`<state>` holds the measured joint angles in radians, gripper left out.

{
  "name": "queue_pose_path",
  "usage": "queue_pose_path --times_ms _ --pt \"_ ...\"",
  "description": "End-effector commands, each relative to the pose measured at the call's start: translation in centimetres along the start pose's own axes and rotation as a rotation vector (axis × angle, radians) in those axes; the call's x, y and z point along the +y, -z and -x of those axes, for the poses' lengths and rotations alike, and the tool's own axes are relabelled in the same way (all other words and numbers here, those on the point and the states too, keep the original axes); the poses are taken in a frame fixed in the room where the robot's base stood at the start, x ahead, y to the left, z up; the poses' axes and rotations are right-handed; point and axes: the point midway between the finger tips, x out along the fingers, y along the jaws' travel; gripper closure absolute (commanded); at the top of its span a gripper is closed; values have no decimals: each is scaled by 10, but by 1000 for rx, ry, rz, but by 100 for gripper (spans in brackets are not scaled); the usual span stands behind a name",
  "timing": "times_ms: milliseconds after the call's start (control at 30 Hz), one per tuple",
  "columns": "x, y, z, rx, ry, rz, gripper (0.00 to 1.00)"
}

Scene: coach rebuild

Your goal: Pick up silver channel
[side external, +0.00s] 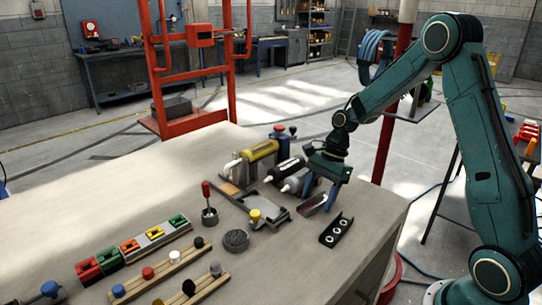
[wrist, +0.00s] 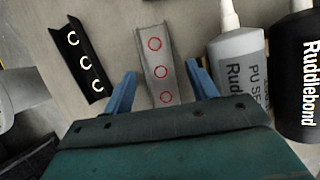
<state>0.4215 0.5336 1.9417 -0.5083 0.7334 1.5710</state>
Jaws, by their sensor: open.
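The silver channel (wrist: 154,30) is a short grey strip with raised sides and several red rings along its floor. It lies between my blue fingers in the wrist view, running away from my gripper (wrist: 161,72). In the side view the silver channel (side external: 312,205) lies on the table below my gripper (side external: 320,196), which points down and partly covers it. My fingers are open, one on each side of the channel, with a gap visible on both sides. I cannot tell how high the fingertips are above the table.
A black channel with white rings (wrist: 80,62) lies to the left in the wrist view; it is in front in the side view (side external: 336,231). Grey (wrist: 240,62) and black (wrist: 298,80) sealant tubes lie close on the right. Pegs and coloured blocks (side external: 130,246) stand farther left.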

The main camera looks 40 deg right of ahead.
Motion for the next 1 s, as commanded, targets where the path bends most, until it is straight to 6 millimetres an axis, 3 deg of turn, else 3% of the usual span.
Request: queue_pose_path --times_ms 233,500,800,1000 --pt "0 0 0 0 1 0 42" --pt "0 0 0 0 1 0 91" --pt "0 0 2 0 1 0 91" --pt "-1 -5 13 1 4 2 91"
